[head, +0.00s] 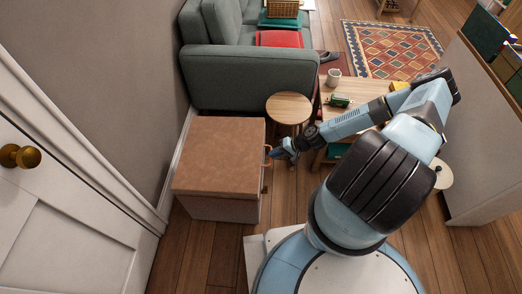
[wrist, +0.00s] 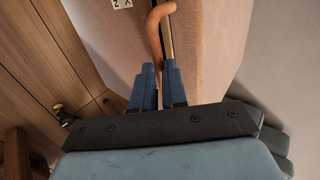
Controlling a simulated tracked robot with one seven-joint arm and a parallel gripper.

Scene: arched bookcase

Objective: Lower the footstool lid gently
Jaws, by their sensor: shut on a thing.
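The footstool is a box with a brown leather-like lid (head: 220,155) and a paler body (head: 222,208), left of centre in the head view. The lid lies over the body; I cannot tell whether a small gap is left under it. A tan curved pull loop (head: 267,150) is at the lid's right edge. My gripper (head: 274,152) reaches it from the right. In the wrist view, my gripper (wrist: 160,78) is shut on the loop (wrist: 155,30), which rises between the fingers beside the footstool's pinkish side (wrist: 205,45). The fingers partly hide the loop.
A round stool (head: 288,107) stands just behind the gripper, near a low wooden table (head: 345,90) with a mug (head: 333,77). A grey-green sofa (head: 245,75) is behind the footstool. A white door (head: 70,215) is at left. Wooden floor is clear in front of the footstool.

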